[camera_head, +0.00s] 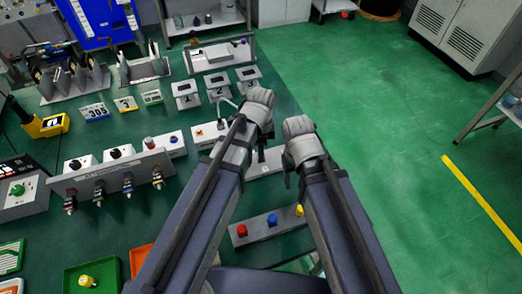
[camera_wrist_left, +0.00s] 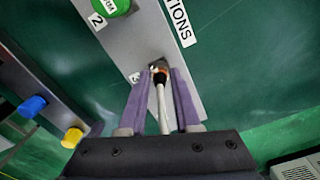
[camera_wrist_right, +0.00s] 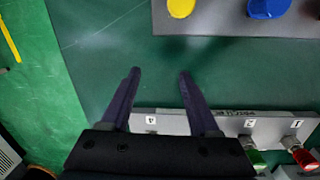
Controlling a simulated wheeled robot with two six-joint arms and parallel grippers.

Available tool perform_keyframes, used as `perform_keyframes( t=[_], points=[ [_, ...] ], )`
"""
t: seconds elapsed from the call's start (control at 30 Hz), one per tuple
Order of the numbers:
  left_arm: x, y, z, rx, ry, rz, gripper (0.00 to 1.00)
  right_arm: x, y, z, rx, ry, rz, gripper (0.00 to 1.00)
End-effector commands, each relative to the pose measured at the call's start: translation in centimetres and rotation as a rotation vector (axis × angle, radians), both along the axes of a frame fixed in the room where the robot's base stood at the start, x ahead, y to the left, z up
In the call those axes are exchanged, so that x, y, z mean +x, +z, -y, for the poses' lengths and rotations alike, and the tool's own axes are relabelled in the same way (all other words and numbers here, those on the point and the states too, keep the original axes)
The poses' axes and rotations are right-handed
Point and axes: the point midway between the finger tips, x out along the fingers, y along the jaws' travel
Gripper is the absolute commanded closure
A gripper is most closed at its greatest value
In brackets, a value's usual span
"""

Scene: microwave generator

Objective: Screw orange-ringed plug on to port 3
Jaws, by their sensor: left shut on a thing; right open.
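In the left wrist view, my left gripper (camera_wrist_left: 160,72) is shut on the orange-ringed plug (camera_wrist_left: 160,70), a dark-tipped plug with a white cable. The plug's tip is against or just above the grey port panel (camera_wrist_left: 150,40), beside a partly hidden label that appears to be 3. Whether it is seated I cannot tell; the port is hidden. A green plug (camera_wrist_left: 109,6) sits by label 2. My right gripper (camera_wrist_right: 158,75) is open and empty, near the panel's label 4 end (camera_wrist_right: 151,119). In the head view, my arms hide much of the panel.
A grey board with red (camera_head: 241,230), blue (camera_head: 272,220) and yellow knobs lies nearer me. An upright bracket with several connectors (camera_head: 110,178) stands left. Numbered boxes (camera_head: 218,90) stand behind. Bare green floor is to the right.

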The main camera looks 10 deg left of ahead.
Motion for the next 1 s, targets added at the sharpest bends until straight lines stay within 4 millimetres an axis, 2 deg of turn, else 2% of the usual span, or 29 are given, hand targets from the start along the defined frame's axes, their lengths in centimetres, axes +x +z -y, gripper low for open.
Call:
perform_keyframes(
  t=[0.2, 0.5, 1.0],
  points=[
    [-0.02, -0.01, 0.00, 0.000, -0.193, 0.000, 1.00, 0.00, -0.01, 0.00, 0.000, 0.000, 0.000, 0.38],
    [-0.02, -0.01, 0.00, 0.000, -0.393, 0.000, 1.00, 0.00, -0.01, 0.00, 0.000, 0.000, 0.000, 0.38],
    [-0.02, 0.00, 0.00, 0.000, -0.517, 0.000, 1.00, 0.00, 0.00, 0.00, 0.000, 0.000, 0.000, 0.38]
  ],
)
